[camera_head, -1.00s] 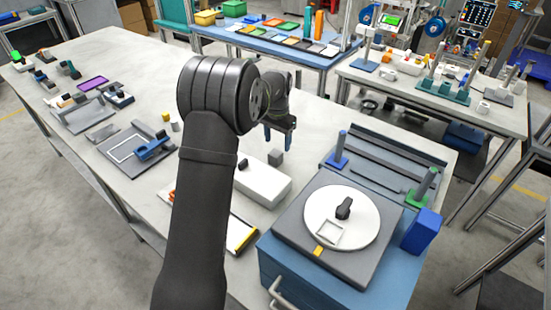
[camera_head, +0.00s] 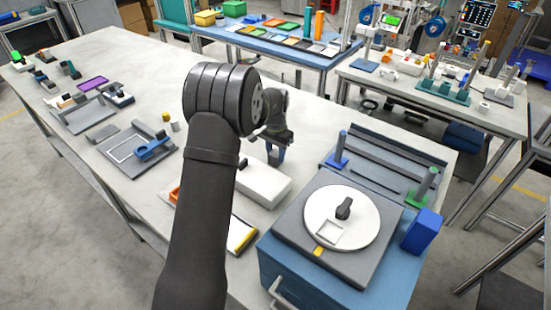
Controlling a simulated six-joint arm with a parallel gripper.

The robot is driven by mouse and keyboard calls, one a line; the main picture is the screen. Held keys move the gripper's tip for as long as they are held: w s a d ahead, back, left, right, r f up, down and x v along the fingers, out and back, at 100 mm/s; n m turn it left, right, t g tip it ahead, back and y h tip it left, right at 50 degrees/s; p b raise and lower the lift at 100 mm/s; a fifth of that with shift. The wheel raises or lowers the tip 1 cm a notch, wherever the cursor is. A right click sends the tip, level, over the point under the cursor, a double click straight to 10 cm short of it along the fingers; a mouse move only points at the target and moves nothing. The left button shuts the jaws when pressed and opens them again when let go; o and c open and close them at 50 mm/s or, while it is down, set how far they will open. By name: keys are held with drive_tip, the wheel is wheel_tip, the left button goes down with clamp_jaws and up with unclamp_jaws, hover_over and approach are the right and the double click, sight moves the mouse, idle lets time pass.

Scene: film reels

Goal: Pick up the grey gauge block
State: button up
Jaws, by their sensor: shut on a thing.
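My gripper (camera_head: 275,157) is low over the table, behind the white box. Its blue fingers are shut on the grey gauge block, at the place where the block stood on the table. The fingers hide most or all of the block. I cannot tell whether it still touches the table.
A white box (camera_head: 263,184) lies just in front of my gripper. To the right stands a blue cabinet (camera_head: 290,270) with a turntable (camera_head: 362,215) on top. Blue (camera_head: 338,150) and green (camera_head: 424,186) posts rise behind it. The table behind my gripper is clear.

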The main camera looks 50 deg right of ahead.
sight(276, 153)
drive_tip(key=shift+r, duration=0.15)
wheel_tip(276, 153, up, 4)
drive_tip(key=shift+r, duration=0.15)
drive_tip(key=s+a+r, duration=0.1)
drive_tip(key=s+r, duration=0.6)
drive_tip(key=s, duration=0.5)
drive_tip(key=w+a, duration=0.8)
drive_tip(key=a, duration=0.4)
drive_tip(key=w+a, duration=0.7)
drive_tip(key=a, duration=0.5)
drive_tip(key=w+a+f, duration=0.1)
drive_tip(key=w+f, duration=0.1)
drive_tip(key=w, duration=0.1)
drive_tip(key=w+a+f, duration=0.2)
drive_tip(key=w, duration=0.2)
drive_tip(key=w+a+f, duration=0.1)
drive_tip(key=w+f, duration=0.1)
drive_tip(key=w, duration=0.2)
drive_tip(key=shift+a+f, duration=0.15)
drive_tip(key=shift+a, duration=0.1)
drive_tip(key=shift+f, duration=1.95)
drive_tip(key=shift+f, duration=0.1)
